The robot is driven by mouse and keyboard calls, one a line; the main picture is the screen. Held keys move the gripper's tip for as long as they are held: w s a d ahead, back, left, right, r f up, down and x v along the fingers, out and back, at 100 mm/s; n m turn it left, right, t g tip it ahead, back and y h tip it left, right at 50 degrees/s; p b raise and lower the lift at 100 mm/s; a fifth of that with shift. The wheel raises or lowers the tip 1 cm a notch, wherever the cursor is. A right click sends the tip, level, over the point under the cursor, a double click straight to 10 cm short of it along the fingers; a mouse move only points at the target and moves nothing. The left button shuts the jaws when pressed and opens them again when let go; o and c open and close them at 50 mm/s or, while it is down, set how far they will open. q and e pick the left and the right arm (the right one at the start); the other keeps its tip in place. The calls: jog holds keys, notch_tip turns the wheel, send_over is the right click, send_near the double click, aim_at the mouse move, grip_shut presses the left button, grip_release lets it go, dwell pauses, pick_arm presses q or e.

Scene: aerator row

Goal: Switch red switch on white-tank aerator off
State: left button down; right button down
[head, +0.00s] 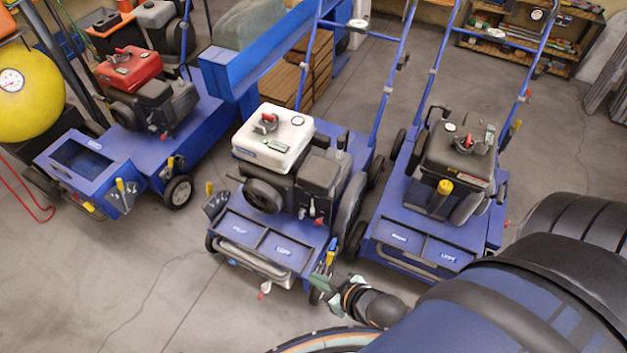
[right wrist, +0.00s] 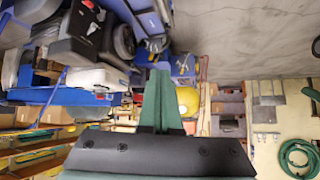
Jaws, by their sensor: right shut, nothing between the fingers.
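The white-tank aerator stands in the middle of the head view, with its white tank (head: 273,138) on top of a dark engine (head: 325,172) and a blue deck. A small red switch-like part (head: 319,221) sits low on the engine's front right side; its position is too small to read. My right gripper (head: 322,287) is at the deck's front right corner, below and apart from that red part. Its green fingers are shut and empty. In the right wrist view the shut fingers (right wrist: 160,95) point up the picture, and the white tank (right wrist: 97,78) shows at left. My left gripper is not in view.
A red-tank aerator (head: 128,68) stands to the left and a black-tank aerator (head: 458,150) close to the right. Yellow-handled levers (head: 330,252) rise near my gripper. Blue handle bars (head: 395,75) stand behind. The floor (head: 150,285) in front is clear.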

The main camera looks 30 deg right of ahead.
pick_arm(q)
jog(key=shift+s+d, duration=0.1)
